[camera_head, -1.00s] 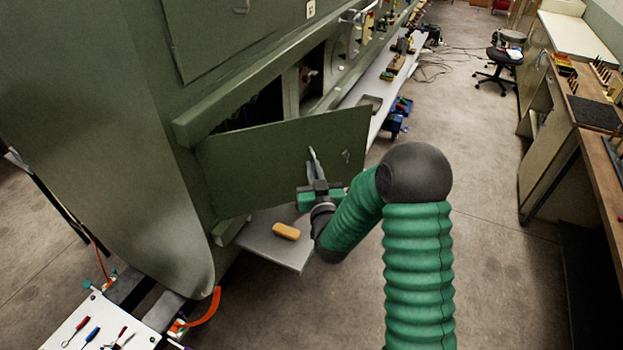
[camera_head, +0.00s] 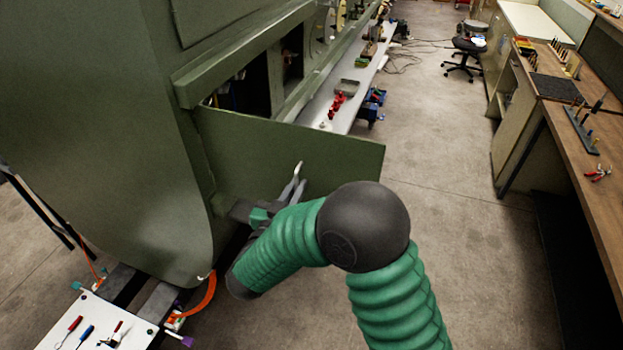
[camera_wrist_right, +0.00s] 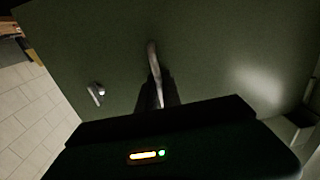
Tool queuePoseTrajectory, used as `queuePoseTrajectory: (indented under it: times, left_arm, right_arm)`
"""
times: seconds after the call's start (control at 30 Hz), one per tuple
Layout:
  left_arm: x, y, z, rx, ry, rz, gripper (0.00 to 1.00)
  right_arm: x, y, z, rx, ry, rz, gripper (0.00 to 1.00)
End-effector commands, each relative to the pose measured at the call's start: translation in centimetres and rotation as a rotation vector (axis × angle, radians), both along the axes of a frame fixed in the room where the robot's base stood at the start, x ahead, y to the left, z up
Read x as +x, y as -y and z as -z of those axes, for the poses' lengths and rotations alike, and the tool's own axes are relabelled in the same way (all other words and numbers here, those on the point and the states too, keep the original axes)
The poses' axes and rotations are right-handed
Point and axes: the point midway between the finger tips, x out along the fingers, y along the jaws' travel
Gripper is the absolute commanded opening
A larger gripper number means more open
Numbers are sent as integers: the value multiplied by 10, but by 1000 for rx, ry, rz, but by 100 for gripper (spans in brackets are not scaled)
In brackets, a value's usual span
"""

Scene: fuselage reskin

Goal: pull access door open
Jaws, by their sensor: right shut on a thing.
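The green access door (camera_head: 330,150) stands swung out from the green fuselage (camera_head: 100,120), with the opening (camera_head: 245,90) showing behind it. My right gripper (camera_head: 296,180) is at the outer face of the door, shut on the door's metal handle (camera_head: 299,167). The handle also shows in the right wrist view (camera_wrist_right: 154,65), rising between the dark fingers (camera_wrist_right: 155,95). A small metal latch (camera_wrist_right: 97,93) sits on the door to the left of the handle there. My left gripper is not in view.
A long pale shelf (camera_head: 345,112) with tools and parts runs along the fuselage beyond the door. A white tool tray (camera_head: 95,325) stands at lower left. A workbench (camera_head: 575,160) lines the right side, with a chair (camera_head: 465,55) further back. The floor between is clear.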

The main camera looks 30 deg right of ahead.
Motion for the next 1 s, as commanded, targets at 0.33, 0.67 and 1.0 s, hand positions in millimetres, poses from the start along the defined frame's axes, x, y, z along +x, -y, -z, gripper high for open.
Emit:
queuePoseTrajectory:
  times: [0.33,0.67,1.0]
  left_arm:
    - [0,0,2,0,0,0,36]
    - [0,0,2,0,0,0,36]
    - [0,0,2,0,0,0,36]
  right_arm:
    - [-8,-17,0,0,0,-7,0]
    - [-8,-17,0,0,-1,-7,0]
    - [-9,-17,0,-1,1,-5,18]
